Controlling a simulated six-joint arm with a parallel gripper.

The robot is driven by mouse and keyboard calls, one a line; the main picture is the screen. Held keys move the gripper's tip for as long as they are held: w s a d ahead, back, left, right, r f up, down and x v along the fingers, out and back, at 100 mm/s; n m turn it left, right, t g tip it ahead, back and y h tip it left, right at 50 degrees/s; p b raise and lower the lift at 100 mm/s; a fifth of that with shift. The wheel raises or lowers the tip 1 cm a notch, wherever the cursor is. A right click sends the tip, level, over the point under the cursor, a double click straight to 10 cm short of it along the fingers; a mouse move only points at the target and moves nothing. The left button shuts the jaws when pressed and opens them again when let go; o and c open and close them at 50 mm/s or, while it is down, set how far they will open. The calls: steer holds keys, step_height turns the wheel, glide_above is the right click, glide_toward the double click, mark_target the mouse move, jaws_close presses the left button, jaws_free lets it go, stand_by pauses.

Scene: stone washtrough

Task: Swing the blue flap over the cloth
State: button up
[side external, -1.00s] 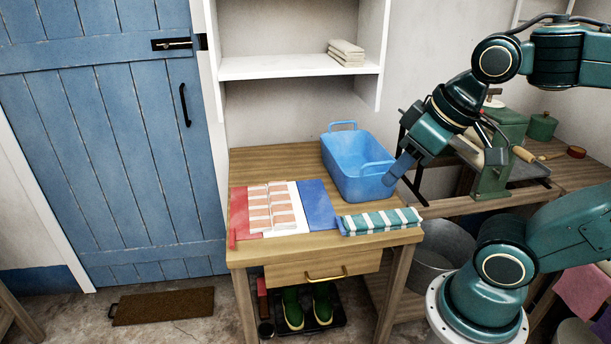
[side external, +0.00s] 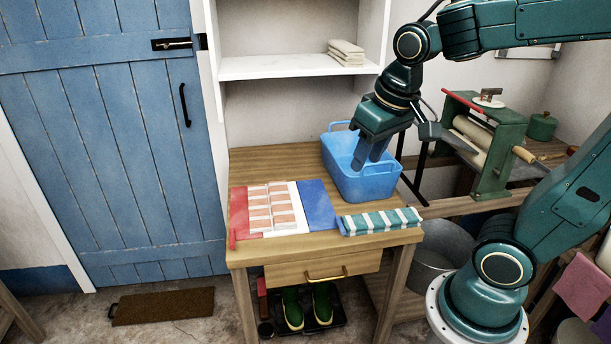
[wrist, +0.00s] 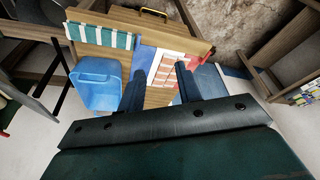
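The folding board lies flat on the wooden table, with a red flap (side external: 239,212) at left, a white middle (side external: 297,222) and the blue flap (side external: 318,205) at right. The cloth (side external: 270,208), pink and white, lies on the middle, reaching towards the red flap. The blue flap lies open beside the cloth, not over it. My gripper (side external: 367,158) is open and empty, fingers pointing down, over the blue tub, behind and right of the blue flap. In the wrist view my open gripper (wrist: 160,80) has the cloth (wrist: 165,70) between its fingers in the picture; the left finger partly hides the blue flap.
The blue tub (side external: 362,184) stands at the table's back right, just behind the board. A folded green-and-white striped towel (side external: 380,221) lies at the front right corner. A green mangle (side external: 495,150) stands further right. A shelf (side external: 298,68) with folded cloths hangs behind the table.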

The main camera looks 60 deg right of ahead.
steer(key=w+d+f+m+g, duration=0.2)
steer(key=w+d+f+m, duration=0.15)
steer(key=w+f, duration=0.3)
steer(key=m+g, duration=0.3)
glide_above(341, 225)
steer(key=w+a, duration=0.2)
step_height(341, 225, down, 7)
steer(key=shift+w+a+f+n+h, duration=0.15)
steer(key=shift+n+h, duration=0.1)
steer(key=shift+h, duration=0.15)
steer(key=x, duration=1.3)
steer(key=shift+f, duration=0.4)
jaws_close()
